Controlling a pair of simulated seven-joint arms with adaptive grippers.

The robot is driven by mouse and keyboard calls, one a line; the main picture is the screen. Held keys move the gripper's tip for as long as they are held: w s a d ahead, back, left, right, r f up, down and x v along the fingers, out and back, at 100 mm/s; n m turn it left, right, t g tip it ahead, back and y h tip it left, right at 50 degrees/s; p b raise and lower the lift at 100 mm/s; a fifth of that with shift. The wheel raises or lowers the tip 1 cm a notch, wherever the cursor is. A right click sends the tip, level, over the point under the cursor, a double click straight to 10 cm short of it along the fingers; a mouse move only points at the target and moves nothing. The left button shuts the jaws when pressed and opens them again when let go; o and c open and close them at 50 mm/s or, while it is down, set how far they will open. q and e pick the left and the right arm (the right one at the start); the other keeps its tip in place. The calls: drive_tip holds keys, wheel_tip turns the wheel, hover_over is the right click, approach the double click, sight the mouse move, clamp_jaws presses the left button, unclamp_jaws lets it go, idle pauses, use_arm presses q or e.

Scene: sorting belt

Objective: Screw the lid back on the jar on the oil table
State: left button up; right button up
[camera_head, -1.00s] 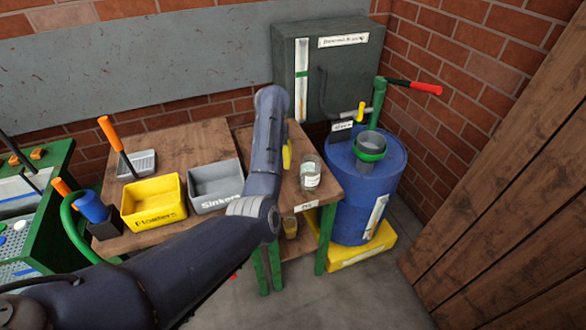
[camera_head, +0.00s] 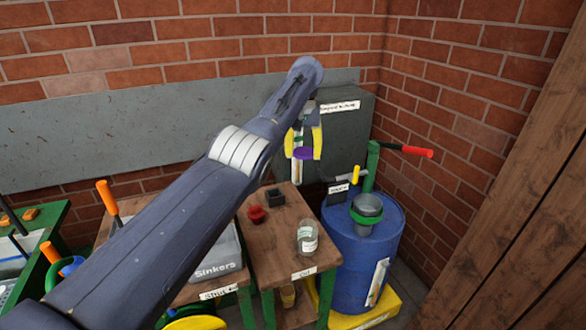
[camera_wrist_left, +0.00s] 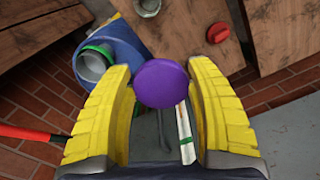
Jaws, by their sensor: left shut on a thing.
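My left gripper (camera_head: 303,144) is shut on a purple round lid (camera_head: 303,153), held high above the oil table (camera_head: 268,238) in front of the grey cabinet. In the left wrist view the lid (camera_wrist_left: 162,83) sits between the yellow fingers of the gripper (camera_wrist_left: 160,95). The clear glass jar (camera_head: 307,240) with a white label stands upright near the table's right front edge, below the gripper and apart from it. The jar (camera_wrist_left: 147,6) is partly cut off at the top of the wrist view. My right gripper is not in view.
A red knob-like object (camera_head: 256,214) and a small black box (camera_head: 275,198) are on the oil table behind the jar. A blue drum (camera_head: 352,262) with a funnel (camera_head: 367,207) and red-handled pump (camera_head: 415,152) stands right of it. The Sinkers bin (camera_head: 215,268) is at left.

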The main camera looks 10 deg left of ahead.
use_arm(q)
drive_tip(key=shift+s+d+r+m, duration=1)
drive_tip(key=shift+s+d+r, duration=1.15)
drive_tip(key=shift+d+r, duration=3.15)
drive_tip(key=s+d+f+m, duration=0.2)
drive_tip(key=s+d+f, duration=0.1)
drive_tip(key=s+d, duration=0.4)
drive_tip(key=s+d+f, duration=0.1)
drive_tip(key=s+f, duration=0.5)
drive_tip(key=s, duration=0.1)
drive_tip(key=s+a+f+n, duration=0.3)
drive_tip(key=s+a+f, duration=1)
drive_tip(key=s+f, duration=0.2)
drive_tip(key=s, duration=0.2)
drive_tip(key=shift+s+a+f, duration=0.2)
drive_tip(key=shift+s+f, duration=0.1)
drive_tip(key=shift+s, duration=0.05)
drive_tip(key=shift+a, duration=0.1)
